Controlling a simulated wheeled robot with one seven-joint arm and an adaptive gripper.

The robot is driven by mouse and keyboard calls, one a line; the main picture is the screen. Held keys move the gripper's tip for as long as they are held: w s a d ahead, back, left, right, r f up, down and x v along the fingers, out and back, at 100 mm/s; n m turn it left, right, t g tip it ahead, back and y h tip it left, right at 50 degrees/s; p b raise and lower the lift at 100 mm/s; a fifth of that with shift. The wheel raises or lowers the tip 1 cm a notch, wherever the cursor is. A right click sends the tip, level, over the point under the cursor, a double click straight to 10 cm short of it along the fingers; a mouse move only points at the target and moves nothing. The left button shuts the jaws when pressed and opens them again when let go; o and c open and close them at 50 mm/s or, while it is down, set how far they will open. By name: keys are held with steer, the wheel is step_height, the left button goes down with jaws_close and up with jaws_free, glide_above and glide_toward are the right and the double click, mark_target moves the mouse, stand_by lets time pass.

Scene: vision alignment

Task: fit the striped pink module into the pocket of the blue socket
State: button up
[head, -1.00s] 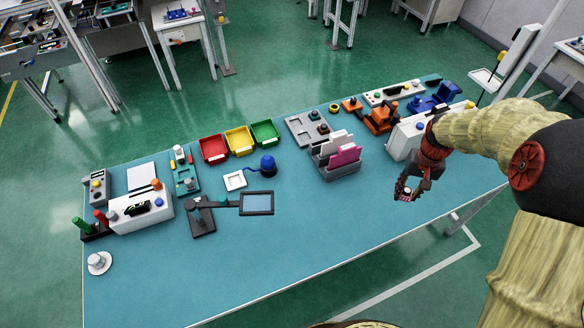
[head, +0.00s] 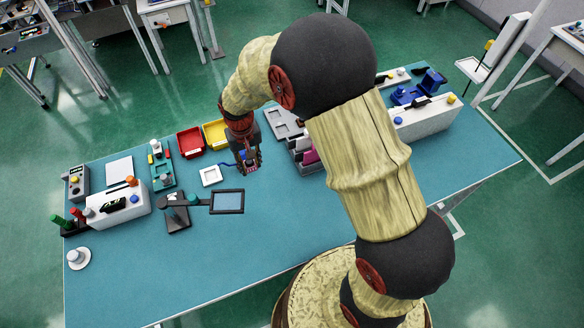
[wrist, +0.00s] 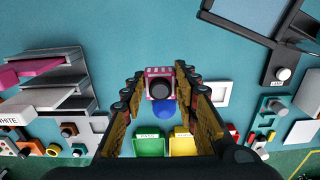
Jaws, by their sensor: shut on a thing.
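The striped pink module (wrist: 149,80), with a dark round face, is held between the fingers of my gripper (wrist: 160,78). A blue fixture (head: 433,82) stands at the table's far right end. I cannot tell from these views which blue thing has the pocket.
A white square frame (head: 210,175) lies left of my gripper. Red (head: 190,142) and yellow (head: 214,133) bins stand behind it. A grey rack with upright plates (head: 304,152) is close on the right, and a screen on an arm (head: 227,201) in front. The front table is clear.

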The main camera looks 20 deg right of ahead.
steer(key=s+d+f+b, duration=0.15)
steer(key=d+f, duration=0.25)
steer(key=d, duration=0.4)
glide_above(290, 184)
steer(key=f, duration=0.4)
steer(key=shift+w+a+f, duration=0.15)
steer(key=shift+a+f, duration=0.1)
steer(key=shift+a, duration=0.05)
steer(key=shift+d+f+b, duration=0.3)
steer(key=shift+f+b, duration=0.05)
steer(key=shift+f, duration=0.15)
steer(key=shift+f+b, duration=0.4)
steer(key=shift+f, duration=1.1)
steer(key=shift+f, duration=0.15)
steer(key=o, duration=1.2)
steer(key=shift+c, duration=0.2)
